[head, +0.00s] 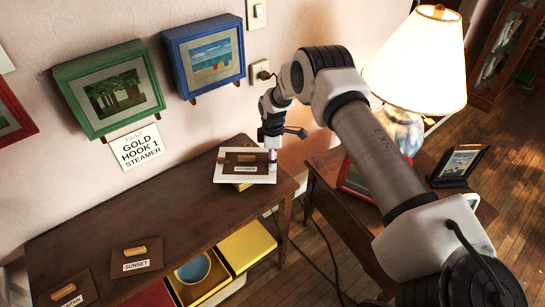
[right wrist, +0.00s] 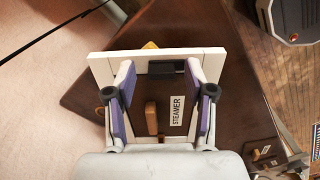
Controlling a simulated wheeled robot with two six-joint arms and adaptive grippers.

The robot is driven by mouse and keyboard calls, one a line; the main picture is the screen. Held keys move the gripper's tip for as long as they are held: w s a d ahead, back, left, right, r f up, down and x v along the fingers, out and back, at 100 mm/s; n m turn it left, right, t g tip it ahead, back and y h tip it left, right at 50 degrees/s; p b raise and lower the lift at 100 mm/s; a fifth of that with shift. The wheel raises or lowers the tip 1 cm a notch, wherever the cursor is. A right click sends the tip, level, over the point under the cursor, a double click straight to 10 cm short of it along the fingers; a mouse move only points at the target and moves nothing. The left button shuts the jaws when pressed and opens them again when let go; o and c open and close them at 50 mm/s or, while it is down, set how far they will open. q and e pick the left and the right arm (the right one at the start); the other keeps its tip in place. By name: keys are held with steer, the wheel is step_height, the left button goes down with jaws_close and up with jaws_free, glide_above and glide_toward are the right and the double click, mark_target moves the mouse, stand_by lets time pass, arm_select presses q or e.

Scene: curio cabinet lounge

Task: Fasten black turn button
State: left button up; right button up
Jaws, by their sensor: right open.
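A white frame (head: 262,179) lies on the dark wooden cabinet top, with a brown panel labelled STEAMER (head: 240,160) in it. In the right wrist view the white frame (right wrist: 215,66) shows with the brown panel (right wrist: 164,96) and its wooden knob (right wrist: 151,117). A black turn button (right wrist: 165,68) sits at the frame's rim by the panel's edge; I cannot make it out in the head view. My right gripper (head: 271,150) points down at the frame's right end. In the right wrist view the open right gripper (right wrist: 161,72) has one finger either side of the button, apart from it. My left gripper is not in view.
Brown panels, one labelled SUNSET (head: 136,258), lie on the cabinet top (head: 170,195). Something yellow (head: 243,186) shows under the white frame. Green (head: 109,88) and blue (head: 205,55) box frames hang above, near a sign (head: 136,147) reading GOLD HOOK 1 STEAMER. A lit lamp (head: 417,62) stands right.

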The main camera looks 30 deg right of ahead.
steer(key=shift+a+r, duration=0.15)
jaws_close()
steer(key=shift+m, duration=0.3)
steer(key=m+b, duration=0.1)
steer(key=m, duration=0.2)
steer(key=shift+b, duration=0.4)
steer(key=m+b, duration=0.1)
steer(key=m, duration=0.3)
steer(key=shift+w+m, duration=0.15)
steer(key=shift+m, duration=0.25)
steer(key=m, duration=0.4)
steer(key=shift+w+a, duration=0.1)
steer(key=m, duration=0.5)
steer(key=shift+w+m, duration=0.1)
steer(key=shift+m, duration=0.2)
